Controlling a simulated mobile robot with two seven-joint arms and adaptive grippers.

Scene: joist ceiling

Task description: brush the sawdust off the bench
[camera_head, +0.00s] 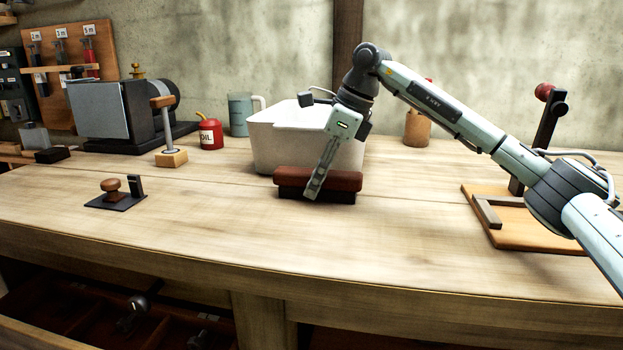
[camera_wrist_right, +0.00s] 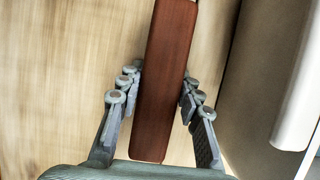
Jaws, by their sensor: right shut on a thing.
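The brush (camera_head: 340,181) has a red-brown wooden back and dark bristles. It is on or just above the bench top (camera_head: 400,240), in front of a white bin; I cannot tell whether the bristles touch the wood. My right gripper (camera_head: 316,188) is shut on it from above, with its fingers on both long sides. In the right wrist view the brush back (camera_wrist_right: 165,80) lies between the two fingers (camera_wrist_right: 160,95). I cannot make out any sawdust on the bench. My left gripper is not in view.
The white bin (camera_head: 275,140) stands close behind the brush. A red oil can (camera_head: 210,134) and a grey mug (camera_head: 240,115) are left of it. A small dark plate with a wooden knob (camera_head: 112,197) lies at left, a wooden stand (camera_head: 530,232) at right. The front middle is clear.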

